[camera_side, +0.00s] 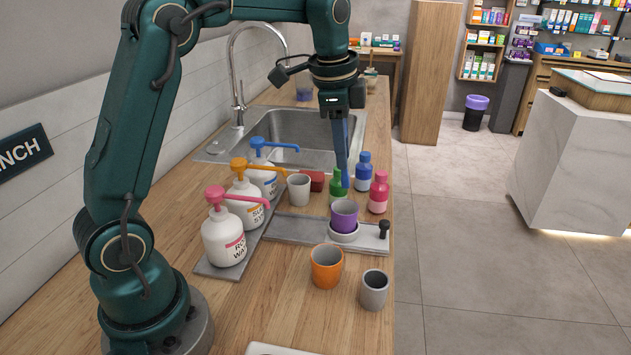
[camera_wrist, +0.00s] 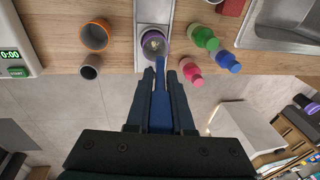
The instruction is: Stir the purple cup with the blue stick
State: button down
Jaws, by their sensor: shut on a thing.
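The purple cup (camera_side: 344,218) stands upright on a round white base on a grey plate. In the wrist view its purple rim (camera_wrist: 143,42) shows from above, with something small and pale inside. My gripper (camera_side: 343,160) is shut on the blue stick (camera_side: 345,181), which points down. In the side view the stick's lower end shows just above the cup's rim. In the wrist view the stick (camera_wrist: 161,63) shows between the fingertips, beside the cup's rim. Whether its end reaches inside the cup is hard to tell.
An orange cup (camera_side: 327,270) and a grey cup (camera_side: 374,292) stand in front. Green (camera_side: 337,186), blue (camera_side: 363,172) and pink (camera_side: 379,193) bottles stand close behind and right. Another grey cup (camera_side: 299,190) and pump bottles (camera_side: 224,240) are left. The sink (camera_side: 285,135) lies behind.

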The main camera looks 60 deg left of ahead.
jog(key=shift+w+f, duration=0.15)
jog(key=shift+f, duration=4.65)
